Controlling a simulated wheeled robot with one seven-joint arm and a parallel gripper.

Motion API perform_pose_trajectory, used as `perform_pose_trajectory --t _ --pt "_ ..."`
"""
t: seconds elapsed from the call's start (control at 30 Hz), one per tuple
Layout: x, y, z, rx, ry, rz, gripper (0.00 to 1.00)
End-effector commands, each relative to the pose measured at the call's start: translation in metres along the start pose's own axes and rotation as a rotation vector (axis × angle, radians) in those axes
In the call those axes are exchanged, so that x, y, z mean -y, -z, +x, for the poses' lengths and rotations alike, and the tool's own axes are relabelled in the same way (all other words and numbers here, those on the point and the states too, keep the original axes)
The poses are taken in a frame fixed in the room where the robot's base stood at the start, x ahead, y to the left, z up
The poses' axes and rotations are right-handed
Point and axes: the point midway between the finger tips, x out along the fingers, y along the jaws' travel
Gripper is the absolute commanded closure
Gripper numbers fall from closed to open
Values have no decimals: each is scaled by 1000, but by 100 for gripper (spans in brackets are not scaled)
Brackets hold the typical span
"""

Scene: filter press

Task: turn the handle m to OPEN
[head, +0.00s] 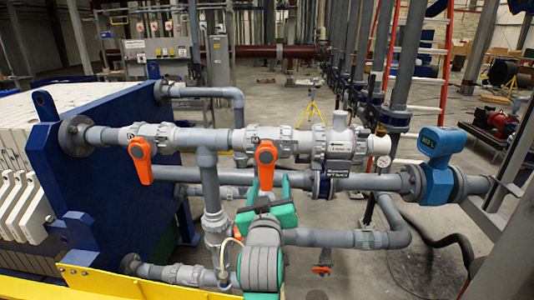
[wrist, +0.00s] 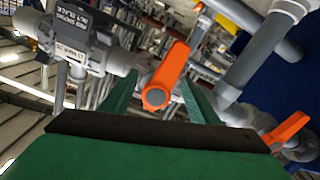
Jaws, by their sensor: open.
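Two orange valve handles hang from the upper grey pipe in the head view, a left one (head: 141,158) and a middle one (head: 266,158). Both point down; no letter m can be read on either. My green gripper (head: 267,191) is just below and in front of the middle handle, hiding part of its lower end. In the wrist view, my open gripper (wrist: 160,84) has a finger on each side of an orange handle (wrist: 175,66), whose rounded end faces the camera. Contact cannot be told. Another orange handle (wrist: 288,128) shows at the lower right.
The upper grey pipe (head: 190,136) and a lower pipe (head: 330,238) run across my work area. A blue flow meter (head: 436,165) stands right, a blue press plate (head: 90,185) left. A small orange handle (head: 321,268) is low down. A yellow rail (head: 140,285) crosses the lower left.

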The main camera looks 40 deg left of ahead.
Motion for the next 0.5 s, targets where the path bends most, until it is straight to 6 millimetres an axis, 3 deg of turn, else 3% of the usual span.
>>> perform_pose_trajectory --t 0.23,0.5 --pt "19 -2 0 0 3 302 45" --pt "17 -1 51 0 -1 310 45"
